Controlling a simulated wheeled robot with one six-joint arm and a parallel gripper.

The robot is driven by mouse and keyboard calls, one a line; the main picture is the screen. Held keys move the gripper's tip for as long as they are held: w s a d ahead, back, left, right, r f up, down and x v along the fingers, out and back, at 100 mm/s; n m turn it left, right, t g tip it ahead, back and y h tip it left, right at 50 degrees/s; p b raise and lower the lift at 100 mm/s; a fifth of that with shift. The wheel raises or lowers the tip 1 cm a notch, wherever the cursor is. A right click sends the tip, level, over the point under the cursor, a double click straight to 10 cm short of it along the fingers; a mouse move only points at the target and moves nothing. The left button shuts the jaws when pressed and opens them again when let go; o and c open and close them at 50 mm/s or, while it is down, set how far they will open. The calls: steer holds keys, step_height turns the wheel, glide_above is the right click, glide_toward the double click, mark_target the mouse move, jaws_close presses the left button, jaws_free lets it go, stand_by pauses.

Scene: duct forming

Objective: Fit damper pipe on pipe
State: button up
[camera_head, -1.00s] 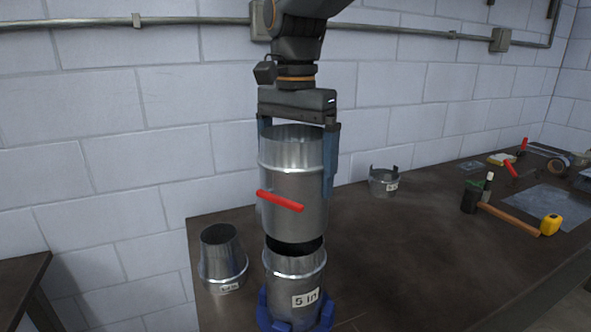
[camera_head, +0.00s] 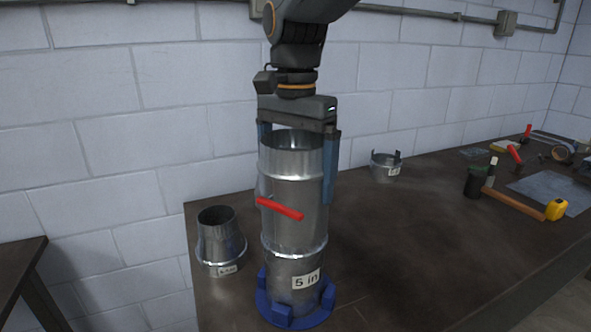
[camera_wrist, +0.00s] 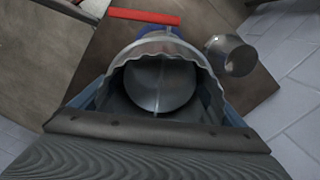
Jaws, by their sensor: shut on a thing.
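The damper pipe (camera_head: 291,180) is a shiny metal cylinder with a red handle (camera_head: 280,209) on its front. My gripper (camera_head: 297,165) is shut on it, with blue fingers on either side of its upper part. The damper pipe stands upright on the lower pipe (camera_head: 290,267), which bears a "5 in" label. No gap shows between them; how far they overlap is hidden. The lower pipe sits in a blue holder (camera_head: 298,318) on the table. In the wrist view I look down into the open damper pipe (camera_wrist: 160,85), with the red handle (camera_wrist: 144,17) beyond.
A tapered metal reducer (camera_head: 220,240) stands left of the holder on the table (camera_head: 420,250). A short notched collar (camera_head: 385,168) stands behind to the right. A hammer (camera_head: 515,205), a yellow tape measure (camera_head: 556,209) and other tools lie farther right. The table's middle is clear.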

stand_by(0.4)
steer(key=o, duration=1)
step_height(320, 180, up, 8)
steer(key=shift+f+b, duration=0.1)
steer(key=shift+b, duration=0.4)
steer(key=r+p, duration=0.3)
steer(key=s+r+p, duration=0.1)
steer(key=r+p, duration=0.2)
steer(key=s+r+p, duration=0.1)
steer(key=r+p, duration=0.2)
steer(key=shift+s+r, duration=0.1)
steer(key=shift+s, duration=0.15)
steer(key=shift+r, duration=0.1)
steer(key=shift+s+r+p, duration=0.15)
steer(key=shift+r+p, duration=0.2)
steer(key=shift+p, duration=0.2)
